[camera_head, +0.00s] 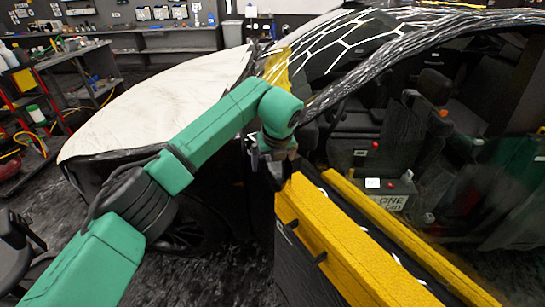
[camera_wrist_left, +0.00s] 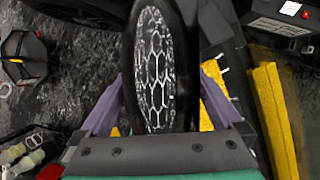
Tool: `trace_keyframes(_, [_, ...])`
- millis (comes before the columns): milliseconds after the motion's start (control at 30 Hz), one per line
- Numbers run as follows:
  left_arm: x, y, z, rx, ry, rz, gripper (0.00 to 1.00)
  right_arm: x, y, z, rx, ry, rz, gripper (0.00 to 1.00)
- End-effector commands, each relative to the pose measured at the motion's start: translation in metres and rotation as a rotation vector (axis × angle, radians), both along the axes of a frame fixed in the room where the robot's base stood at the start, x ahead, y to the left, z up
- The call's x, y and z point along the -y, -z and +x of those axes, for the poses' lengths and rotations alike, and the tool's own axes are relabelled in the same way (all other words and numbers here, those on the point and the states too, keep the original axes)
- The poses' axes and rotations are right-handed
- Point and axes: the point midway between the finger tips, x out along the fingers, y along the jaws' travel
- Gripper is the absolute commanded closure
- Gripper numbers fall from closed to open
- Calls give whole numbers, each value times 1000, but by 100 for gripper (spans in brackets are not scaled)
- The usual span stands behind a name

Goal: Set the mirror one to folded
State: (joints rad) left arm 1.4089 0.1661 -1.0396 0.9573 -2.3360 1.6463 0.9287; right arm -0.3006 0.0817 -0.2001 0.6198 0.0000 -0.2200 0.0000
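The side mirror, mirror one (camera_wrist_left: 155,70), is a dark oval housing with a glass face that reflects a white hexagon pattern. It fills the upper middle of the left wrist view. My left gripper (camera_wrist_left: 160,85) has its two purple fingers spread, one on each side of the mirror's lower part. I cannot tell whether either finger touches it. In the head view my left gripper (camera_head: 276,160) is by the front of the car door, where the arm largely hides the mirror. I cannot tell its fold angle. My right gripper is not in view.
The car door (camera_head: 335,250), with yellow padding along its top, stands close to the gripper. A white cover (camera_head: 165,100) lies over the hood. A box with white lettering (camera_head: 390,192) is inside the car. A red cart (camera_head: 25,95) stands at left.

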Motion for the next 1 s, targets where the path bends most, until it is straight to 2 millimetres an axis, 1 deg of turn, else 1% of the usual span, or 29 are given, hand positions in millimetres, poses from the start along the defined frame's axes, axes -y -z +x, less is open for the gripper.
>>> trace_keyframes(167, [3,-17,-6,5,2,-1,0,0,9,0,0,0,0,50])
trace_keyframes(500, [11,-80,-32,6,1,0,0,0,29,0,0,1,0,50])
trace_keyframes(700, [16,-117,-46,4,-1,0,0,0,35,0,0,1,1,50])
trace_keyframes(833, [17,-131,-51,4,-2,0,0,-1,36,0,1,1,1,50])
trace_keyframes(1000, [17,-134,-53,1,-2,0,0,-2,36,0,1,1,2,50])
